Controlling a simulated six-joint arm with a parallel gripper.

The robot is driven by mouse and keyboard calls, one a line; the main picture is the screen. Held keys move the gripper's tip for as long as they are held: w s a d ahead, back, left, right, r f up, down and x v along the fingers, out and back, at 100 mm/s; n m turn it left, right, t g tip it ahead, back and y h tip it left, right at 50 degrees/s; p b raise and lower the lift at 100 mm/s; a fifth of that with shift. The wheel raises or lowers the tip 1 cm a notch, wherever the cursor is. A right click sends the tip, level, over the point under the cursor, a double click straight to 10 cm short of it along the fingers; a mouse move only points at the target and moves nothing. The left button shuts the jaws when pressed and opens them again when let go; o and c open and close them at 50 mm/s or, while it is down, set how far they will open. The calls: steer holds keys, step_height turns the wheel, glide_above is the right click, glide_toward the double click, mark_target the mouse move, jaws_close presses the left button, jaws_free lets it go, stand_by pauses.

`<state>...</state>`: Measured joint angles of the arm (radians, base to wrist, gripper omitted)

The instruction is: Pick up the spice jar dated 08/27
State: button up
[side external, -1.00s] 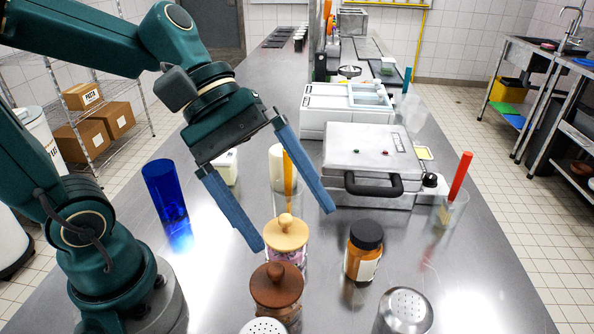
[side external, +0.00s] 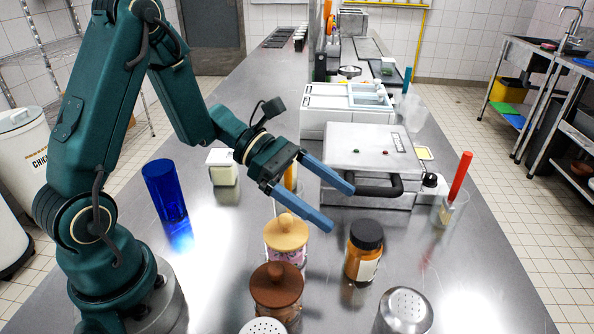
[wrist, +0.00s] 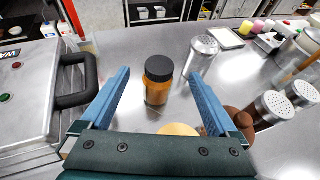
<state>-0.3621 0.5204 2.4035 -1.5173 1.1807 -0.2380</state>
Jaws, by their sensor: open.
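An orange-brown spice jar (side external: 361,254) with a black lid and a pale label stands upright on the steel counter in the side view. The date on its label is too small to read. It also stands ahead in the wrist view (wrist: 157,88), between the two fingers in the picture and beyond their reach. My gripper (side external: 343,207) has its blue fingers apart and nothing between them. In the side view it is above and to the left of the jar, pointing toward it. The wrist view also shows the open gripper (wrist: 163,88).
Lidded jars (side external: 286,240) (side external: 277,286) stand left of the spice jar. A metal shaker (side external: 405,312) stands in front of it. A press with a black handle (side external: 372,160) is behind. A blue glass (side external: 165,190) is at left.

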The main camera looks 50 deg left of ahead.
mark_target(359, 226)
steer(key=shift+w+d+f, duration=0.3)
steer(key=shift+d+f, duration=0.25)
steer(key=shift+d, duration=0.2)
steer(key=shift+w+d+f, duration=0.3)
steer(key=shift+d+f, duration=0.3)
steer(key=shift+d, duration=0.1)
steer(key=shift+w+d+f, duration=0.3)
steer(key=shift+d+f, duration=0.25)
steer(key=shift+d, duration=0.2)
steer(key=c, duration=1.5)
jaws_close()
steer(key=shift+r, duration=0.2)
